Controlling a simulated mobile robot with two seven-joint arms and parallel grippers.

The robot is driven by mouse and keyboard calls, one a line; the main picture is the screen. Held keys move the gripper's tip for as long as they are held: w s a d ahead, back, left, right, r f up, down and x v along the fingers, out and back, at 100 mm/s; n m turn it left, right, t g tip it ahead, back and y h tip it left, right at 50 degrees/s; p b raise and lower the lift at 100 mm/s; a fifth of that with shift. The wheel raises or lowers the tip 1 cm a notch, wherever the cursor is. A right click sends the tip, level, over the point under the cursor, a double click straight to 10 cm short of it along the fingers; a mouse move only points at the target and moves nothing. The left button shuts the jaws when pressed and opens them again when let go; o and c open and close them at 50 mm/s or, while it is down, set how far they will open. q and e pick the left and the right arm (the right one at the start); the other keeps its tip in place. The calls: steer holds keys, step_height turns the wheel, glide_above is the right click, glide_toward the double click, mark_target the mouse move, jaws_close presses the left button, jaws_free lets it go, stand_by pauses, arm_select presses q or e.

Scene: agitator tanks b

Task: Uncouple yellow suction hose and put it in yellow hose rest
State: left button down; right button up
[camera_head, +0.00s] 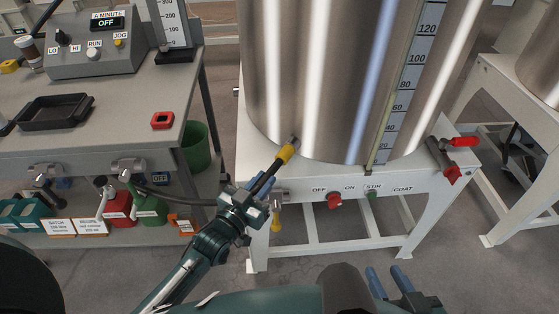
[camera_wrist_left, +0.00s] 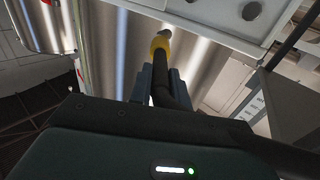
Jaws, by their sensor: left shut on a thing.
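The suction hose (camera_head: 265,182) is black with a yellow end collar (camera_head: 286,153). Its collar meets a small grey stub (camera_head: 295,141) low on the steel tank; I cannot tell whether they are coupled. My left gripper (camera_head: 254,199) is shut on the hose behind the collar. In the left wrist view the yellow collar (camera_wrist_left: 160,45) lies beyond the blue fingers (camera_wrist_left: 160,82), with the tank behind. A yellow piece (camera_head: 276,221) hangs below a metal fitting on the stand's front; I cannot tell whether it is the hose rest. My right gripper (camera_head: 389,277) is open and empty, low in view.
The steel tank (camera_head: 330,70) stands on a white stand (camera_head: 410,190) with a red knob (camera_head: 334,201) and a red-handled valve (camera_head: 460,142). A grey bench (camera_head: 110,135) is at left, with red and green jugs (camera_head: 150,208) below.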

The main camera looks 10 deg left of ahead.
arm_select(q)
steer(key=shift+s+a+p, duration=0.2)
steer(key=shift+s+p, duration=0.25)
steer(key=shift+s, duration=0.15)
stand_by(0.3)
steer(key=c, duration=1.9)
jaws_free()
jaws_close()
steer(key=shift+p+v, duration=0.65)
steer(key=shift+v, duration=0.75)
